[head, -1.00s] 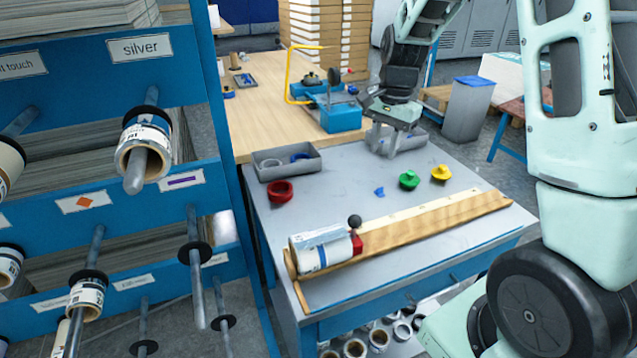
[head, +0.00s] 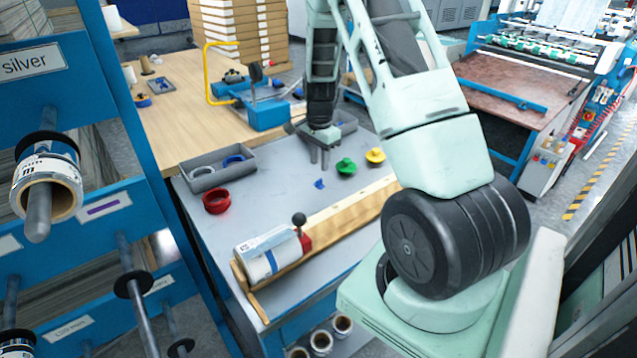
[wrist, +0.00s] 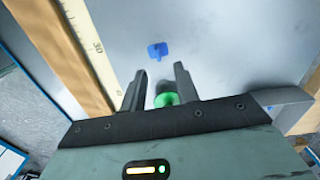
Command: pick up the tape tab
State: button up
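The tape tab, a small blue piece (head: 320,183), lies on the grey bench top; it also shows in the wrist view (wrist: 157,50). My gripper (head: 319,162) hangs pointing down just behind the tab in the head view. In the wrist view my gripper (wrist: 159,71) is open, with its two dark fingers apart and nothing held. The tab shows ahead of the fingertips, roughly centred on the gap, apart from them.
A green knobbed piece (head: 345,167) and a yellow one (head: 375,156) stand right of the tab. A red ring (head: 216,202) and grey tray (head: 195,181) are left. A wooden ruler board (head: 340,222) with a white roll (head: 268,254) lies in front.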

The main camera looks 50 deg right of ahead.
aim_at(319, 180)
jog(key=shift+s+a+f+p, duration=0.1)
jog(key=shift+f+p, duration=0.2)
jog(key=shift+f, duration=1.2)
jog(key=shift+a+f+p, duration=0.1)
jog(key=shift+f+p, duration=0.2)
jog(key=shift+f, duration=1.2)
grip_shut()
